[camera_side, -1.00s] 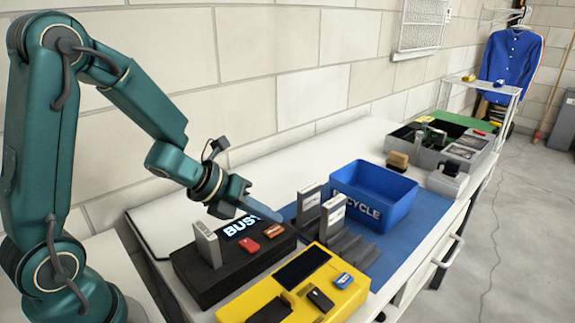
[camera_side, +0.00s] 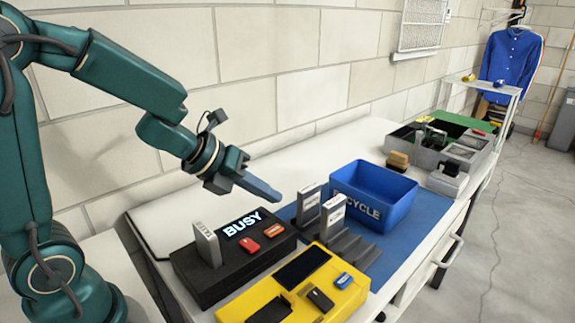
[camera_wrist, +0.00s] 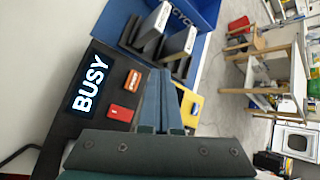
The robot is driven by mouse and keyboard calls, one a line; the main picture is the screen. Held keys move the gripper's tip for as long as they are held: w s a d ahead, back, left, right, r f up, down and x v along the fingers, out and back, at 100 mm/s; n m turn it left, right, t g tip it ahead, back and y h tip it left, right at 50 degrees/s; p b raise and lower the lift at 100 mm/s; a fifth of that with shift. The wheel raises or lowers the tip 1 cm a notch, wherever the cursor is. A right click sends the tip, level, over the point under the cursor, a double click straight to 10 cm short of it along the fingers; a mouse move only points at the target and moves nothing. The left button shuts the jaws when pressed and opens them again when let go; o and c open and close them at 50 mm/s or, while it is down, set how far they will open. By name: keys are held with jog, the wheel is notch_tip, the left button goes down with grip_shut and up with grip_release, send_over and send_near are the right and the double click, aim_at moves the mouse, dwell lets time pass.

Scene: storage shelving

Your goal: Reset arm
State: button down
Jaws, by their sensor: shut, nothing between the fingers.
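My gripper (camera_side: 262,189) is shut and empty. It hangs in the air above and behind the black device with the lit BUSY screen (camera_side: 242,225). In the wrist view its blue fingers (camera_wrist: 163,100) lie together, with nothing between them. The black device holds a grey upright cartridge (camera_side: 207,245) in its left part. A red button (camera_side: 249,247) and an orange button (camera_side: 273,230) sit on its top; the device also shows in the wrist view (camera_wrist: 70,127).
A yellow device (camera_side: 345,302) stands in front. Two upright cartridges (camera_side: 331,217) stand in a dark rack (camera_side: 362,252) beside the blue RECYCLE bin (camera_side: 400,208). A grey divided tray (camera_side: 475,172) lies farther right. The white bench (camera_side: 285,165) is clear behind the bin.

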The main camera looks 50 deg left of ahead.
notch_tip(320, 180, up, 12)
jog(key=s+a+n+t+y, duration=0.25)
jog(key=n+t+y, duration=0.25)
jog(key=n, duration=1)
jog(key=s+d+f+n+g+h, duration=0.1)
jog(key=s+d+f+n+g, duration=0.2)
jog(key=s+n, duration=0.4)
jog(key=s+d+f+n+g+h, duration=0.1)
jog(key=s+d+f+n+g, duration=0.2)
jog(key=s+f+n+g, duration=0.2)
jog(key=s+n, duration=0.1)
jog(key=n, duration=0.2)
jog(key=shift+s+f+n, duration=0.15)
jog(key=shift+s+n, duration=0.15)
jog(key=shift+s, duration=0.05)
